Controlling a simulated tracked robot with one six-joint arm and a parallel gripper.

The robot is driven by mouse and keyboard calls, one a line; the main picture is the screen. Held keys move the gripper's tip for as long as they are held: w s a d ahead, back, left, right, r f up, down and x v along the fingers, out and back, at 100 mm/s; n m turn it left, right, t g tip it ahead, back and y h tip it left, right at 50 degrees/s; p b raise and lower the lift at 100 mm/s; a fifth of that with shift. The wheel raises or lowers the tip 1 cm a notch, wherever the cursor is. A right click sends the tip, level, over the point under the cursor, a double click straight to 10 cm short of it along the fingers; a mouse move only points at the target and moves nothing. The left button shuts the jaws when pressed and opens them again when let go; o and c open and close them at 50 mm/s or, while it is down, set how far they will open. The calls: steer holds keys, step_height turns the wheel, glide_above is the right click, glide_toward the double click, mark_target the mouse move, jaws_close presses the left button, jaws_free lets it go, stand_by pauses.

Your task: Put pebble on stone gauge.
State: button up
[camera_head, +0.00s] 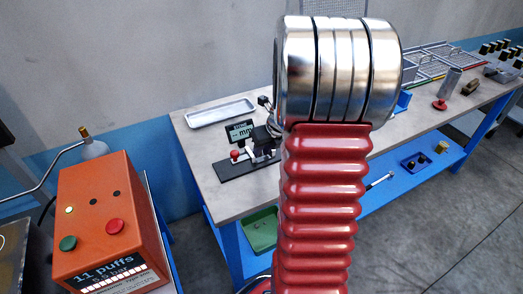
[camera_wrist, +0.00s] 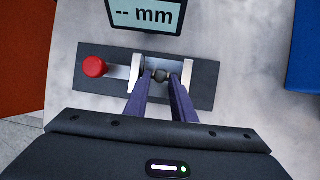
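The stone gauge (camera_wrist: 208,95) is a dark base with a red knob (camera_wrist: 95,66) and two pale upright jaws, seen from above in the wrist view. Its display (camera_wrist: 145,15) reads "-- mm". A small dark pebble (camera_wrist: 160,76) is between the gauge's jaws and between my fingertips. My gripper (camera_wrist: 160,80) appears shut on it; whether the pebble touches the gauge cannot be told. In the head view the gauge (camera_head: 233,172) stands on the bench, and my arm hides much of its right side.
A metal tray (camera_head: 221,112) lies behind the gauge on the grey bench (camera_head: 205,145). An orange box (camera_head: 105,215) with buttons stands at the left. Wire racks (camera_head: 430,60) and a metal cylinder (camera_head: 449,82) are on the right. A blue thing (camera_wrist: 304,50) is at the wrist view's right.

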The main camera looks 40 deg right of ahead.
steer(key=v, duration=1.1)
steer(key=shift+r, duration=0.4)
steer(key=s+a+r+n, duration=0.1)
steer(key=a+r+n, duration=0.2)
steer(key=a+n, duration=0.65)
steer(key=s+a+r+n, duration=0.1)
steer(key=a+r+n, duration=0.2)
steer(key=a+n, duration=0.65)
steer(key=s+a+n, duration=0.8)
steer(key=a+n, duration=0.4)
steer(key=n, duration=0.8)
steer(key=shift+s+a+r+t, duration=0.2)
steer(key=shift+s+a+t, duration=0.1)
steer(key=shift+s+a, duration=0.1)
steer(key=shift+d, duration=0.1)
